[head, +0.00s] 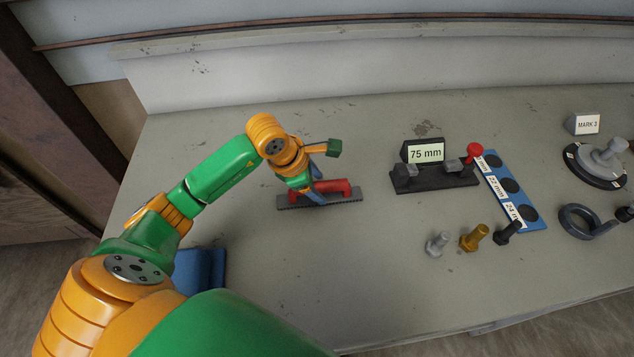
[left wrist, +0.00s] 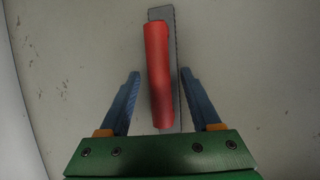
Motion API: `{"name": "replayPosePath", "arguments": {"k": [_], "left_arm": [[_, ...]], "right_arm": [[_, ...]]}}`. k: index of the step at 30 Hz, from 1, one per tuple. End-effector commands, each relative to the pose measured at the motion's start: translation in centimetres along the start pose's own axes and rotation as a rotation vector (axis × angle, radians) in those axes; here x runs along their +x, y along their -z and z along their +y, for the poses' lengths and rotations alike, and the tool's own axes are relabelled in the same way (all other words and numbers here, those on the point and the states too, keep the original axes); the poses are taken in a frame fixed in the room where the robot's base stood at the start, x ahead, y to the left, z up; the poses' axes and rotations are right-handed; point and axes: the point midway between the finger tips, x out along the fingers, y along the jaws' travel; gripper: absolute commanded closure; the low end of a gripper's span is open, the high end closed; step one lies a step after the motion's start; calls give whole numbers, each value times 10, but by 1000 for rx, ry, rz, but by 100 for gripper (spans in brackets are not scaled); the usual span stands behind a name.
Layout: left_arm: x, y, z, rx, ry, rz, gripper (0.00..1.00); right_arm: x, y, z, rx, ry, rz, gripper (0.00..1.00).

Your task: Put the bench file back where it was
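The bench file lies on the grey bench, with a red handle-like top (head: 334,187) over a long grey toothed strip (head: 350,196). In the left wrist view its red part (left wrist: 157,75) runs up the picture beside the grey strip (left wrist: 180,110). My left gripper (head: 317,190) is over the file and hides part of it. In the left wrist view its blue fingers (left wrist: 164,85) stand apart, one on each side of the file, with a gap on both sides. Whether they reach down to the bench I cannot tell. My right gripper is not in view.
A blue block (head: 203,270) sits at the bench's left, partly behind my arm. To the right are a black stand marked 75 mm (head: 432,180), a blue strip (head: 518,200), several bolts (head: 475,237), a grey ring (head: 578,221) and a MARK 3 sign (head: 587,124).

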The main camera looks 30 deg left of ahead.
Motion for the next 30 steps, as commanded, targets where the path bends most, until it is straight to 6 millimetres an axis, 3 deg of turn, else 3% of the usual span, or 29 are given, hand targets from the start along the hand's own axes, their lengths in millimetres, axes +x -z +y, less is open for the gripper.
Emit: {"name": "replayPosePath", "arguments": {"k": [5,12,18,30], "left_arm": [[-11,-1,2,0,-4,-3,36],[-78,-1,2,2,-8,-1,36],[-116,-1,1,0,-3,-1,36],[-123,-1,0,0,0,0,36]], "right_arm": [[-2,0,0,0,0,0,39],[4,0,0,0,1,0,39],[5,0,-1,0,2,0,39],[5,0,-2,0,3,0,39]]}}
